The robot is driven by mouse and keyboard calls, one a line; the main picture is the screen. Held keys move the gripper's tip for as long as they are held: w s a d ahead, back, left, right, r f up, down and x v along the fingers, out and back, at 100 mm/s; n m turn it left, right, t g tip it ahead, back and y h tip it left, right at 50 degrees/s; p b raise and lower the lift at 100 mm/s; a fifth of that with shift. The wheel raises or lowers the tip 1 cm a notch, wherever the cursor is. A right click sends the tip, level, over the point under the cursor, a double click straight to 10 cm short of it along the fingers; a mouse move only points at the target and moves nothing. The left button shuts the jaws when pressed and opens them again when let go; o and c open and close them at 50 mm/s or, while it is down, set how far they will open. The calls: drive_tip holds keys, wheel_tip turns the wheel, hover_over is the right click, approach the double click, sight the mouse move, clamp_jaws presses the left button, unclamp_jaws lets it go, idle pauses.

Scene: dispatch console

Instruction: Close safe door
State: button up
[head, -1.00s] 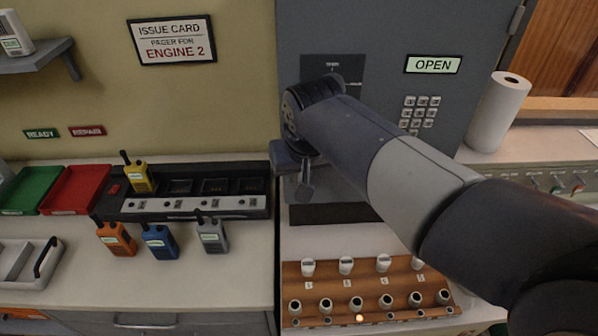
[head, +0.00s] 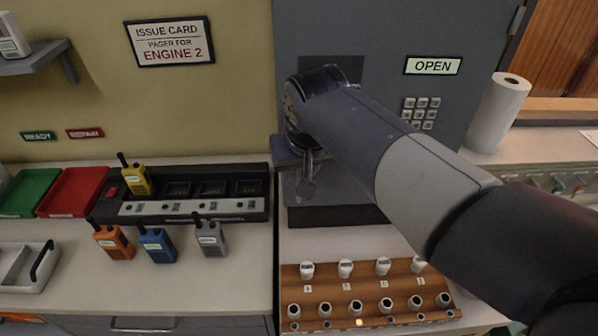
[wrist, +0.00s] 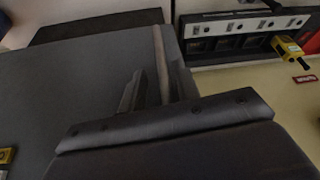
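The grey safe door (head: 390,30) stands at the back centre in the head view, with a lit OPEN display (head: 432,66) and a keypad (head: 420,113). The safe reads as open. My gripper (head: 305,180) points down in front of the door's lower left part, and my arm hides part of the door. In the wrist view the fingers (wrist: 148,88) lie close to a large grey surface and its pale edge. Contact is unclear. I cannot tell whether the fingers are open or shut, and I see nothing held.
A charger rack (head: 240,208) holds a yellow radio (head: 134,177); orange, blue and grey radios stand in front. A brown rack (head: 350,290) with several white-topped pieces lies in front of the safe. A paper roll (head: 498,112) stands at right.

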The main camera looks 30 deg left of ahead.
drive_tip(key=v, duration=0.9)
drive_tip(key=shift+s+b, duration=0.25)
drive_tip(key=shift+b, duration=0.15)
drive_tip(key=shift+a, duration=0.1)
drive_tip(key=p+x, duration=0.1)
drive_tip(key=x, duration=0.9)
drive_tip(key=shift+w+f, duration=0.15)
drive_tip(key=shift+f, duration=0.25)
drive_tip(key=shift+s, duration=0.35)
drive_tip(key=shift+d, duration=0.35)
drive_tip(key=shift+a, duration=0.1)
